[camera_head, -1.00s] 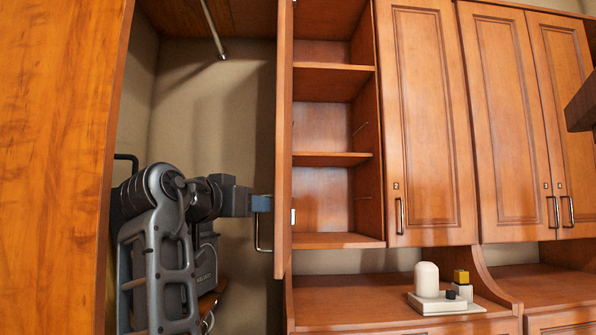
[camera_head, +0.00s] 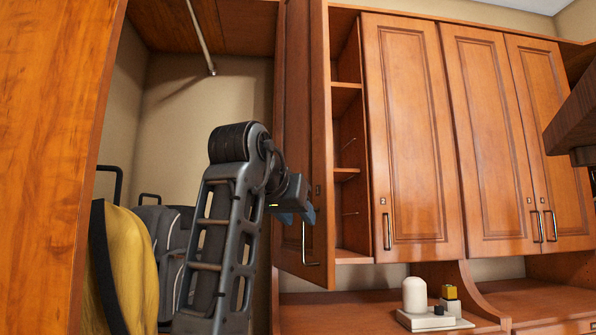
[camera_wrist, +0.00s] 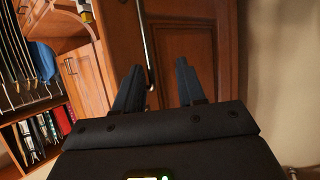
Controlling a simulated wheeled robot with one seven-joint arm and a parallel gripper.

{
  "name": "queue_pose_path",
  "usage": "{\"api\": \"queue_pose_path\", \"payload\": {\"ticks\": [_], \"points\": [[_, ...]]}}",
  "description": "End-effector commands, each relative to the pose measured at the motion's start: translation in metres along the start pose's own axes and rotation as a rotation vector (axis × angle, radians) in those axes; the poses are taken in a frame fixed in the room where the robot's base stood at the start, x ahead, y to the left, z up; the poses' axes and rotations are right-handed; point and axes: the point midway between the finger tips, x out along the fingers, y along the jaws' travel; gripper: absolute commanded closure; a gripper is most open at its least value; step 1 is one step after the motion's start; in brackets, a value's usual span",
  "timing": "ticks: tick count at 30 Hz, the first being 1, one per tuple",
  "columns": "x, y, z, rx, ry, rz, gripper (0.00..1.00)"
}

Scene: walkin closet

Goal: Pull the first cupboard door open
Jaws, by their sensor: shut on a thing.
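The first cupboard door (camera_head: 305,130) is a brown wooden panel standing open to the left of its cupboard's shelves (camera_head: 347,150). I see its front face at a slant. Its metal handle (camera_head: 304,245) runs up and down near the door's lower end. My gripper (camera_head: 303,214) is at this handle, and my arm partly covers the view there. In the wrist view, the handle (camera_wrist: 147,45) passes between the blue-grey fingers of my gripper (camera_wrist: 160,82), close to the left finger. The gripper is shut on the handle.
Closed cupboard doors (camera_head: 405,140) stand to the right. Below is a counter (camera_head: 350,312) with a white object (camera_head: 415,297) on it. A wooden panel (camera_head: 50,150) fills the left edge. A yellow bag (camera_head: 130,265) and dark bags (camera_head: 170,245) sit behind my arm.

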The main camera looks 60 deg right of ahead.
Motion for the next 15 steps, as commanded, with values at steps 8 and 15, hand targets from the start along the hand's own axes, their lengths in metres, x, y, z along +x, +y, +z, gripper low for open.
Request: {"api": "queue_pose_path", "payload": {"ticks": [8, 15], "points": [[-0.009, 0.0, -0.008, 0.003, 0.015, -0.007, 0.66], [-0.022, -0.003, 0.0, 0.002, 0.012, -0.005, 0.66]]}}
